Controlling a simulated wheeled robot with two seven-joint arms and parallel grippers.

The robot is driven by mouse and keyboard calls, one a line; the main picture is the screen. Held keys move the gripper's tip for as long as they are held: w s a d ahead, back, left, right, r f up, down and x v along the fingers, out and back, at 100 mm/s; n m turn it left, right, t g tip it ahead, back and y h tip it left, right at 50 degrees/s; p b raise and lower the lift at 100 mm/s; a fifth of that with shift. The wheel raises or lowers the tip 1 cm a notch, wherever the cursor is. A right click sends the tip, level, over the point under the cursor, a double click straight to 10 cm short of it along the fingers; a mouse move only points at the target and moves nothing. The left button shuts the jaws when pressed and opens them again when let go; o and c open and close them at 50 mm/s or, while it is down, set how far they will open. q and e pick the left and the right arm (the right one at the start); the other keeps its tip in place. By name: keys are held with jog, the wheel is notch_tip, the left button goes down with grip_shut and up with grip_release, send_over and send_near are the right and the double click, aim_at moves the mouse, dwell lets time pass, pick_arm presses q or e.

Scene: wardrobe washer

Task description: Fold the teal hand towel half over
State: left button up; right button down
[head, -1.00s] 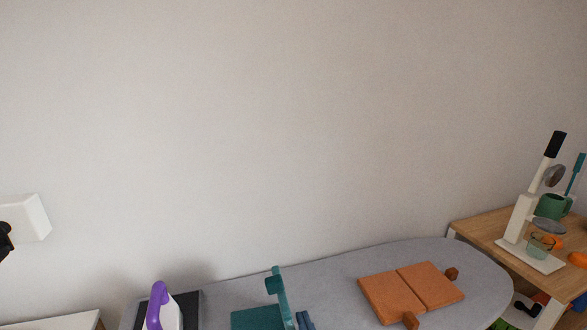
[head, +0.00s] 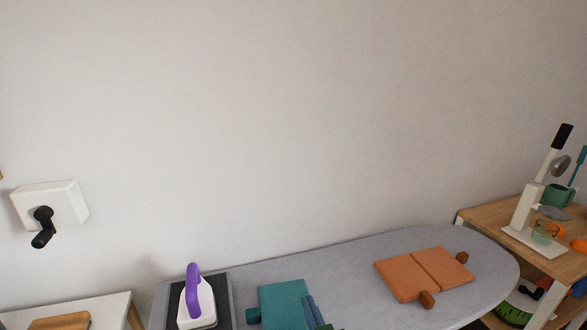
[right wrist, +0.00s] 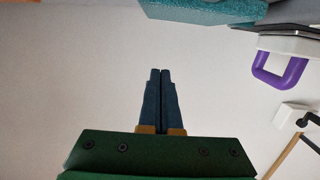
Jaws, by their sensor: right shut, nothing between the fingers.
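The teal hand towel (head: 283,302) lies on the grey ironing board, low in the head view. My right gripper (head: 314,312) has blue fingers, shut and empty, at the towel's right edge, hiding part of that side. In the right wrist view, the shut fingers (right wrist: 161,72) are apart from a teal surface (right wrist: 205,9) at the top. My left gripper is not in view.
An iron with a purple handle (head: 193,290) stands on a dark pad left of the towel. An orange two-panel cloth (head: 425,273) with brown knobs lies to the right. The grey ironing board (head: 350,265) is bare between them. A wooden shelf (head: 490,217) stands far right.

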jog(key=r+p+v, duration=0.1)
jog(key=p+v, duration=0.4)
jog(key=v, duration=0.1)
jog(key=shift+d, duration=0.3)
jog(key=shift+w+r, duration=0.1)
jog(key=shift+w, duration=0.05)
jog(key=b+v, duration=0.1)
jog(key=v, duration=0.6)
